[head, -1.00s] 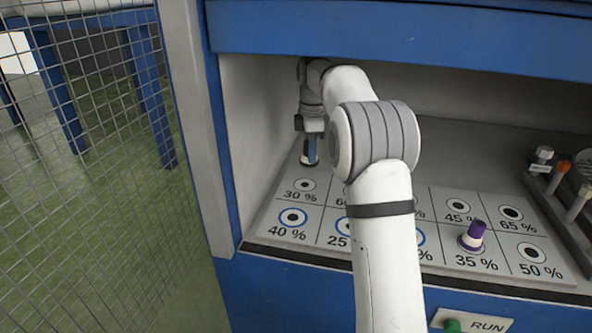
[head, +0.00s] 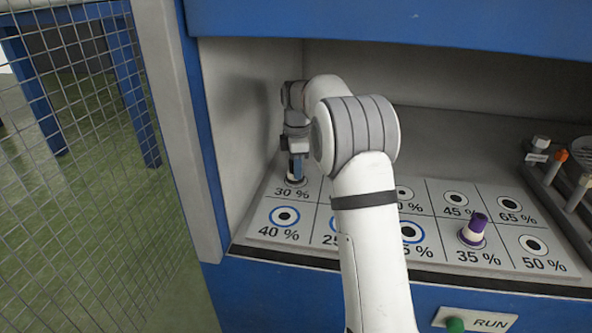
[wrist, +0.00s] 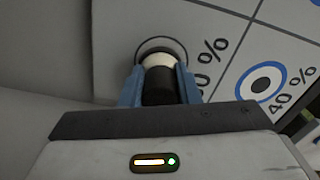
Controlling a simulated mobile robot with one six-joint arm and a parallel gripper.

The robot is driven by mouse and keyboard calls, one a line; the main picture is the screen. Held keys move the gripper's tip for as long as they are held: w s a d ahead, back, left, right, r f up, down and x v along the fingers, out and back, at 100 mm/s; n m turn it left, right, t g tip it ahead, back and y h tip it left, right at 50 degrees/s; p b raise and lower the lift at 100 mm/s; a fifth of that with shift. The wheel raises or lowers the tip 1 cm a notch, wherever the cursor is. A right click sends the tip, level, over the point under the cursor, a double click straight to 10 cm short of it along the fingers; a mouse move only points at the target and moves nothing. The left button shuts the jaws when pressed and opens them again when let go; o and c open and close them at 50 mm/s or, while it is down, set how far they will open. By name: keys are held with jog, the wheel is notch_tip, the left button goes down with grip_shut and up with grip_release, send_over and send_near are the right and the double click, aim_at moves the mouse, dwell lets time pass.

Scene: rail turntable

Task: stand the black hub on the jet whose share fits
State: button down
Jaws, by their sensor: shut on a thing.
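My gripper (head: 297,172) is at the back left of the board, over the 30 % cell. In the wrist view its blue fingers (wrist: 160,85) are shut on the black hub (wrist: 158,87), which has a pale band at its far end. The hub points down at the ringed 30 % jet (wrist: 160,44) and covers its middle. I cannot tell whether the hub touches the jet. The 40 % jet (head: 285,216), with a blue ring, is bare; it also shows in the wrist view (wrist: 262,84).
A purple hub (head: 474,230) stands on the 35 % jet. The 45 % (head: 456,199), 65 % (head: 509,204) and 50 % (head: 533,245) jets are bare. A rack (head: 552,185) with hubs stands at right. The booth's left wall (head: 245,110) is close to my gripper.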

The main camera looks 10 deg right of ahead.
jog(key=shift+f, duration=0.25)
jog(key=c, duration=1.1)
grip_release()
notch_tip(320, 180, up, 8)
jog(key=shift+f+p, duration=0.15)
jog(key=shift+p, duration=0.75)
